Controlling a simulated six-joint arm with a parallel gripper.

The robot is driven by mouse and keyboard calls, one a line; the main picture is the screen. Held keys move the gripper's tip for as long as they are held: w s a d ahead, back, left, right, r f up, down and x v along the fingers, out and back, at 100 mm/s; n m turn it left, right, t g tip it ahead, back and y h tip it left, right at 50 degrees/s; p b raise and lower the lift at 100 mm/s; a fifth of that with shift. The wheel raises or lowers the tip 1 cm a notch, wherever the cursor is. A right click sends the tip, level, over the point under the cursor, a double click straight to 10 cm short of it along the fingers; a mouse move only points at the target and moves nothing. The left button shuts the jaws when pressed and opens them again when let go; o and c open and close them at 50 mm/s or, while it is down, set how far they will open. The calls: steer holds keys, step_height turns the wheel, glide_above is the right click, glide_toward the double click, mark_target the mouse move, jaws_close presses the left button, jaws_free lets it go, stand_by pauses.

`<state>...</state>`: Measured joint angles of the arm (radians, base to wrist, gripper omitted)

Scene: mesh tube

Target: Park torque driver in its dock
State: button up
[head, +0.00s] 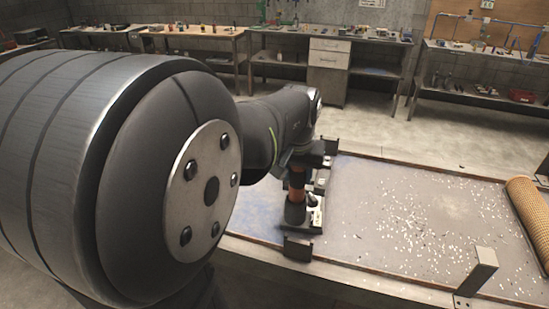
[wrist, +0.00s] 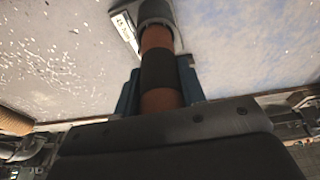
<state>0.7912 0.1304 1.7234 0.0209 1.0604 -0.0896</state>
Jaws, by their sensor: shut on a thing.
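The torque driver (head: 297,179), an orange shaft with a black band, stands roughly upright beneath my wrist in the head view. In the wrist view the driver (wrist: 158,68) runs up the picture between the blue fingers of my gripper (wrist: 160,92), which is shut on it. The far end of the driver meets a dark round cup that I take for the dock (head: 295,213); it also shows at the top of the wrist view (wrist: 156,12). How deep the driver sits in it is hidden. A pale labelled plate (wrist: 125,30) lies beside the cup.
The dock is near the left part of a worn table (head: 400,200) scattered with white flecks. A tan mesh tube (head: 527,215) lies at the right. Metal brackets (head: 480,268) stand on the table edges. Workbenches line the back wall. The table's middle is mostly clear.

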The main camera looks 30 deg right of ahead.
steer(key=shift+f, duration=0.7)
stand_by(0.6)
steer(key=o, duration=1.2)
steer(key=shift+c, duration=0.2)
steer(key=v, duration=1.7)
steer(key=shift+r, duration=0.25)
steer(key=x, duration=1.7)
steer(key=shift+f, duration=0.2)
